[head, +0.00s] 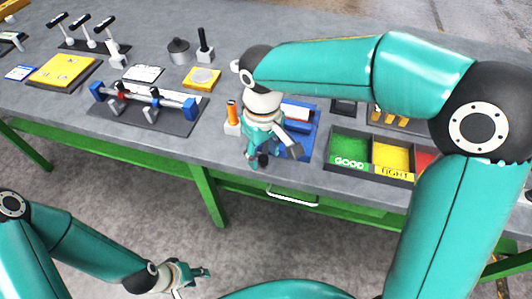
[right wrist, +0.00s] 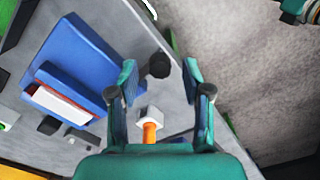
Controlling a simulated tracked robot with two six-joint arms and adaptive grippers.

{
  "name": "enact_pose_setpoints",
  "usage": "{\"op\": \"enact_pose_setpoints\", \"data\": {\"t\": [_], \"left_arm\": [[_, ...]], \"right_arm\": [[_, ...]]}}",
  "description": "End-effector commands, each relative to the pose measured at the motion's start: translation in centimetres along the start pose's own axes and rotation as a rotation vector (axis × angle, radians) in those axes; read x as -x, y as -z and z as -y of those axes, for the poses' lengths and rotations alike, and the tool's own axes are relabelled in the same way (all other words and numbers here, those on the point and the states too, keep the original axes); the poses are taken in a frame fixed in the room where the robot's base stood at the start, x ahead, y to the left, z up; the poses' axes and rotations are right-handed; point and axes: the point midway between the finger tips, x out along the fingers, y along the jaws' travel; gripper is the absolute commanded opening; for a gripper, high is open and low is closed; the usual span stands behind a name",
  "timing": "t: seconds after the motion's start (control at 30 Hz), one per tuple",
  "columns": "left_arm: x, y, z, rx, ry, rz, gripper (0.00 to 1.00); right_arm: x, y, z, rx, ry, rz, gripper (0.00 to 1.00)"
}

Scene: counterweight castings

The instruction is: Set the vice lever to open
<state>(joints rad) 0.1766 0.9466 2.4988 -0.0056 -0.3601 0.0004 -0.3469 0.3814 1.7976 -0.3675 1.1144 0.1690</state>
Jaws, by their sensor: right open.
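The blue vice (head: 304,138) stands near the front edge of the bench, partly hidden by my right gripper. In the right wrist view the vice (right wrist: 85,58) is at the left, with a white and red piece at it. A black knob (right wrist: 159,65), seemingly the end of the vice lever, shows beyond the vice's corner. My right gripper (right wrist: 159,78) is open and points down, with the knob between its fingertips in the picture; I cannot tell the height gap or any contact. In the head view the right gripper (head: 271,152) is left of the vice. My left gripper (head: 192,279) is low in front of the bench, open and empty.
An orange-handled tool in a white base (head: 232,118) stands close to the right gripper's left. The sorting tray (head: 372,174) with green, yellow and red bins is right of the vice. A blue-ended fixture (head: 148,106) lies further left. The floor in front is clear.

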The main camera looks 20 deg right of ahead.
Motion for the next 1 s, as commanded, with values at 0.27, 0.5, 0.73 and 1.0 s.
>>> {"op": "enact_pose_setpoints", "data": {"t": [0.27,0.5,0.73,1.0], "left_arm": [[0.01,0.0,-0.01,0.0,0.0,0.0,0.4],[0.01,0.0,0.0,0.0,0.0,0.0,0.4],[0.01,0.0,0.0,0.0,0.0,0.0,0.4],[0.02,0.02,0.02,0.001,0.0,-0.001,0.4]], "right_arm": [[-1.16,-0.02,-0.01,0.001,0.0,0.0,0.49],[-1.14,-0.01,0.01,0.001,0.0,0.0,0.39],[-1.13,0.0,0.03,0.001,0.0,0.0,0.01],[-1.11,-0.3,-0.67,-0.004,0.001,-0.001,0.0]]}}
